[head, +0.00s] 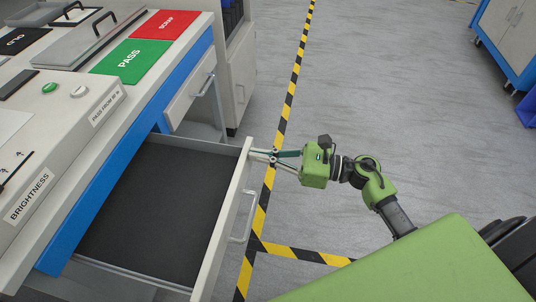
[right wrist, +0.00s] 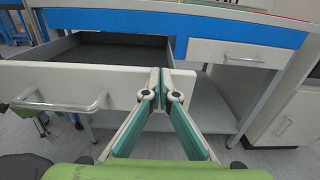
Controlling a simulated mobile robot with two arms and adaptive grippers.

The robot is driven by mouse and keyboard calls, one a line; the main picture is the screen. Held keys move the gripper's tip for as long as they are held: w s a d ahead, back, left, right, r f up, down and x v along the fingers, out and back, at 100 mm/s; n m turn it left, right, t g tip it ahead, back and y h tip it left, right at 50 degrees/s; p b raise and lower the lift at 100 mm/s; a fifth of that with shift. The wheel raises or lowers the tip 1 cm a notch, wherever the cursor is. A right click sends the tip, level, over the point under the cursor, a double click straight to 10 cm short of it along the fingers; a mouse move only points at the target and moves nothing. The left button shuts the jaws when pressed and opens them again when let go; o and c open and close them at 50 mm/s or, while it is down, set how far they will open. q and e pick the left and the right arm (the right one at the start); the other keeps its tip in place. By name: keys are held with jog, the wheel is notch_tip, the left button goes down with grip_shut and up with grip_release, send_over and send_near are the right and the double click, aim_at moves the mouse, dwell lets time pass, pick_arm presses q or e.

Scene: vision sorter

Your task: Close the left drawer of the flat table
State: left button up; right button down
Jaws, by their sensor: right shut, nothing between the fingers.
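The left drawer (head: 230,205) of the flat table (head: 100,180) is pulled far out in the head view. Its dark inner floor is bare. The right wrist view shows its pale front panel (right wrist: 120,78) with a metal bar handle (right wrist: 62,103) at left. My right gripper (head: 262,155) is shut and empty. Its fingertips are at the drawer front's far end, right of the handle; they also show in the right wrist view (right wrist: 163,74). Whether they touch the panel I cannot tell.
A second drawer (head: 190,92) of the table is shut, with a bar handle. A lower shelf (right wrist: 165,118) lies under the drawers. Green PASS (head: 128,58) and red SCRAP (head: 166,25) plates lie on top.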

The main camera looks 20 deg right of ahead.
pick_arm(q)
jog(key=shift+f, duration=0.1)
pick_arm(e)
jog(key=shift+a, duration=0.1)
jog(key=b+x, duration=0.2)
jog(key=x, duration=0.9)
jog(key=shift+w+a, duration=0.1)
jog(key=shift+w, duration=0.05)
jog(key=b, duration=0.2)
send_over(167, 153)
jog(key=v, duration=0.4)
jog(key=shift+w+a, duration=0.1)
jog(key=shift+a, duration=0.1)
jog(key=b+x, duration=0.1)
jog(key=x, duration=0.2)
jog(key=shift+w, duration=0.1)
jog(key=shift+w+a, duration=0.1)
jog(key=shift+a, duration=0.1)
pick_arm(q)
jog(key=w+v, duration=0.3)
jog(key=v, duration=0.9)
jog(key=shift+s+r+t, duration=0.4)
jog(key=shift+s+r, duration=0.1)
jog(key=shift+r, duration=0.2)
pick_arm(e)
jog(key=shift+r, duration=0.15)
